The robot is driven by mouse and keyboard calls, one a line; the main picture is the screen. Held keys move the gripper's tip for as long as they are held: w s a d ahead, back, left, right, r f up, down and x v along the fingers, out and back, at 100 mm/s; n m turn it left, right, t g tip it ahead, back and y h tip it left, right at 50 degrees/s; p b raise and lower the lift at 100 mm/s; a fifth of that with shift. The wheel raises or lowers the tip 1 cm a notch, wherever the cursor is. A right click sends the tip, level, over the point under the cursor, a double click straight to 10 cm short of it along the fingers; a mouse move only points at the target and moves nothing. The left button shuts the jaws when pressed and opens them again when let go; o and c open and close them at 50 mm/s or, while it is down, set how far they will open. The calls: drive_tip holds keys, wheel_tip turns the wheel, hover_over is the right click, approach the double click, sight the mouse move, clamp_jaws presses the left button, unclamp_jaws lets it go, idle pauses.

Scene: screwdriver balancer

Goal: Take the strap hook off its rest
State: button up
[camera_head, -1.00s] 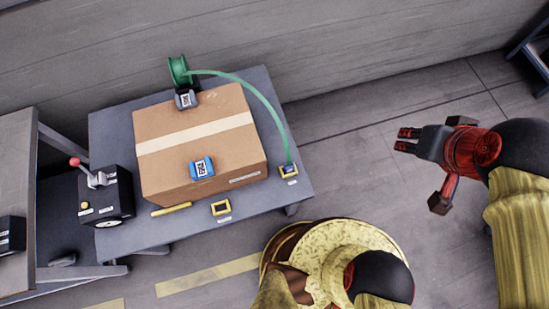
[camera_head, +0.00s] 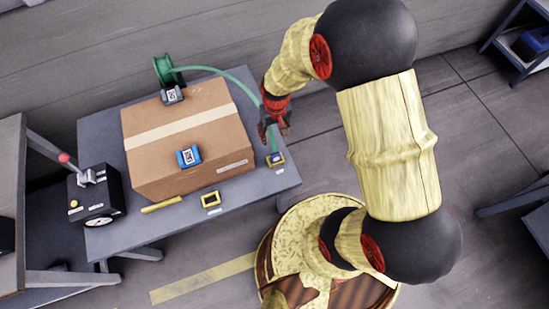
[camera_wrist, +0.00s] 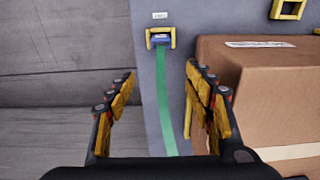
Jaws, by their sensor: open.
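The strap hook (camera_head: 275,158) is a small blue and dark piece at the end of a green strap (camera_head: 240,80). It sits in a yellow rest at the table's right edge. In the wrist view the hook (camera_wrist: 160,39) lies in its yellow rest (camera_wrist: 173,38) near the top, with the green strap (camera_wrist: 164,105) running down from it. My gripper (camera_head: 276,132) is above the table's right edge, over the strap and near the hook. In the wrist view its open, empty fingers (camera_wrist: 160,105) stand on either side of the strap, apart from the hook.
An empty yellow frame (camera_head: 211,200) and a yellow stick (camera_head: 162,204) lie in front. A black lever box (camera_head: 92,195) stands at left.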

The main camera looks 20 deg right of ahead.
hover_over(275, 153)
drive_tip(key=shift+g, duration=0.3)
drive_tip(key=f, duration=0.4)
drive_tip(key=f+b, duration=0.1)
drive_tip(key=f, duration=0.4)
drive_tip(key=shift+s+d, duration=0.15)
drive_tip(key=shift+d, duration=0.05)
drive_tip(key=shift+a+f+b, duration=0.15)
drive_tip(key=shift+f+b, duration=1)
drive_tip(key=shift+f, duration=1.6)
drive_tip(key=shift+r, duration=0.1)
clamp_jaws()
